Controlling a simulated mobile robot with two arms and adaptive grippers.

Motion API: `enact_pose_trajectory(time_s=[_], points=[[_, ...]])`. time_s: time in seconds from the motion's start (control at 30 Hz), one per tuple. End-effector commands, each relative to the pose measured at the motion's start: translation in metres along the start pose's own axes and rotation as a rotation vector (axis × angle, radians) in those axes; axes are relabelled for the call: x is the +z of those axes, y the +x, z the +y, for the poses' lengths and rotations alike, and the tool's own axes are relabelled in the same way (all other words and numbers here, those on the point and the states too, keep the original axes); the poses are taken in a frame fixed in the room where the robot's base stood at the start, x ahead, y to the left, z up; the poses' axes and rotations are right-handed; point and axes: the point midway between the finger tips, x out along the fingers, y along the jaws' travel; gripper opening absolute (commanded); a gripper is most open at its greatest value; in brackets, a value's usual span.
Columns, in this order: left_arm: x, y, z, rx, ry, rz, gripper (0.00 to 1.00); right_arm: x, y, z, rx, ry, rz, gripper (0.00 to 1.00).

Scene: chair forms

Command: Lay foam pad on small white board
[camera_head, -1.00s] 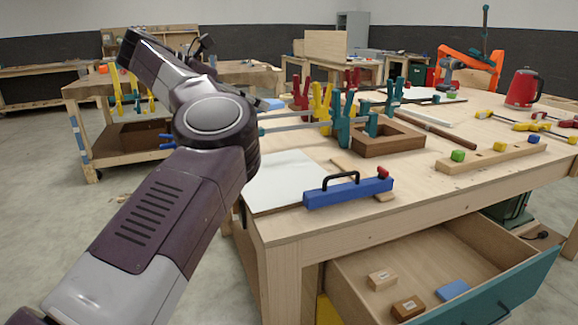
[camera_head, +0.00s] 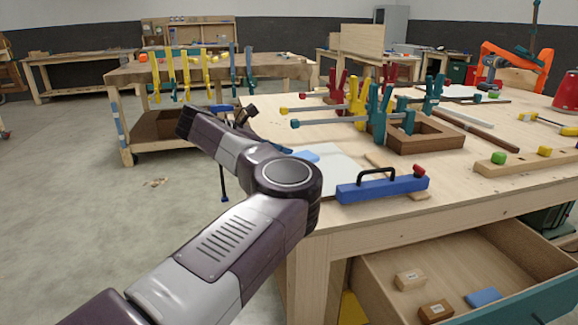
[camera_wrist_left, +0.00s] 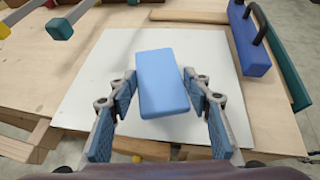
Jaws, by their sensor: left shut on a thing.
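The foam pad (camera_wrist_left: 162,85) is a light blue rectangular block. It sits between the two fingers of my left gripper (camera_wrist_left: 163,83), which is shut on it. The pad also shows in the head view (camera_head: 306,155), just beyond my left arm. The small white board (camera_wrist_left: 95,95) is a flat white sheet on the workbench, and the pad is over its middle in the wrist view. I cannot tell whether the pad touches it. My arm hides the board's left part (camera_head: 343,162) in the head view. My right gripper is not in view.
A blue tool with a black handle (camera_head: 383,188) lies at the board's right edge, over a wooden strip. Several coloured clamps (camera_head: 378,110) and a brown wooden frame (camera_head: 428,138) stand behind. An open drawer (camera_head: 450,265) below holds small blocks.

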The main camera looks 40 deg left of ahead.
Motion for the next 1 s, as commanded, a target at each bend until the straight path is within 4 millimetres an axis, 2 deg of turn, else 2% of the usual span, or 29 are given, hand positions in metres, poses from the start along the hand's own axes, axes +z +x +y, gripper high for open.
enact_pose_trajectory(time_s=[0.1, 0.2, 0.53, 0.77, 0.8, 0.97, 1.0], points=[[-0.018, 0.01, -0.001, -0.002, -0.003, 0.001, 0.36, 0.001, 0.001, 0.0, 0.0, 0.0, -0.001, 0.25], [-0.024, 0.013, 0.0, -0.001, -0.001, 0.0, 0.36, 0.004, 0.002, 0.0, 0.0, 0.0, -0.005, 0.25], [-0.025, 0.014, 0.0, 0.0, 0.0, -0.001, 0.36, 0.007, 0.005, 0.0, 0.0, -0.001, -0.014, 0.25], [-0.025, 0.014, 0.0, -0.001, 0.0, -0.001, 0.36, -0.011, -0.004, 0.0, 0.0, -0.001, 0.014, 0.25], [-0.025, 0.014, 0.0, -0.001, 0.0, 0.0, 0.46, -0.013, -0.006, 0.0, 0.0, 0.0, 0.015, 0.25], [-0.025, 0.014, 0.0, -0.001, -0.001, 0.0, 0.64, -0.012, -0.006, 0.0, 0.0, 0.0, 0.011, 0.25], [-0.025, 0.014, 0.0, -0.001, -0.001, 0.0, 0.65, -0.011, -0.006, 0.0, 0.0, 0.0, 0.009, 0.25]])
